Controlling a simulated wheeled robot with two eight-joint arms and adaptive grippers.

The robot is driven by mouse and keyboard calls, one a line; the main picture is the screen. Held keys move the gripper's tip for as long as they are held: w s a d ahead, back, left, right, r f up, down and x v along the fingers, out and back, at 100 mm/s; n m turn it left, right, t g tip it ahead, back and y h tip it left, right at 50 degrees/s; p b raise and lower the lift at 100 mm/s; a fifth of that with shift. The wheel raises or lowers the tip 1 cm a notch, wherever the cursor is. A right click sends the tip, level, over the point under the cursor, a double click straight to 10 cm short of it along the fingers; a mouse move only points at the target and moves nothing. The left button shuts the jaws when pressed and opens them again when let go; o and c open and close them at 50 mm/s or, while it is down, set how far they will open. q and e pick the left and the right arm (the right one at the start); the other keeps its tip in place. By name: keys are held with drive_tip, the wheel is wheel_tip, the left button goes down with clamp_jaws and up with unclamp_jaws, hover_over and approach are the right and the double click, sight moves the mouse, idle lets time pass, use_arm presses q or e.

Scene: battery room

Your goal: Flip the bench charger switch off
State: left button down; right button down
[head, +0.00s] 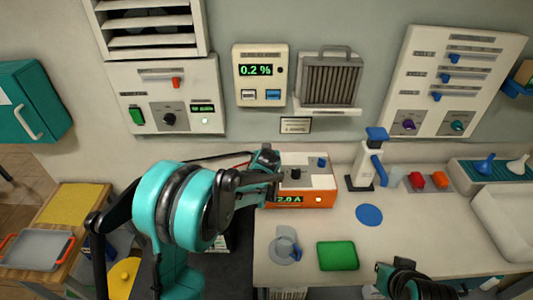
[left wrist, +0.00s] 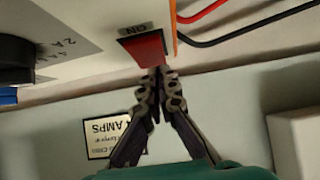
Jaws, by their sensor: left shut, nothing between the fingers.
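The bench charger (head: 318,172) is a white-topped orange box on the bench, with a lit display reading 2.0 A. In the left wrist view its panel (left wrist: 85,30) fills the top. A red rocker switch (left wrist: 143,48) sits there beside a label reading ON, upside down in this view. My left gripper (left wrist: 158,72) is shut and empty, its tips right at the switch's edge; I cannot tell whether they touch. In the head view my left gripper (head: 268,163) is over the charger's left end and hides the switch. My right gripper (head: 398,285) is low at the front edge, its fingers unclear.
Red and black leads (left wrist: 225,22) run from the charger. A jug (head: 285,248), a green pad (head: 338,255) and a blue disc (head: 369,215) lie in front. A white dispenser (head: 368,165) stands to the right. Wall panels (head: 165,97) are behind.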

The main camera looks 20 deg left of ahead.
use_arm(q)
drive_tip(key=shift+f, duration=0.25)
drive_tip(key=shift+w+f+b, duration=0.15)
drive_tip(key=shift+f+b, duration=0.15)
drive_tip(key=shift+b, duration=0.05)
drive_tip(key=shift+w+a, duration=0.1)
drive_tip(key=shift+w+a, duration=0.15)
drive_tip(key=shift+w, duration=0.5)
drive_tip(key=shift+r, duration=0.15)
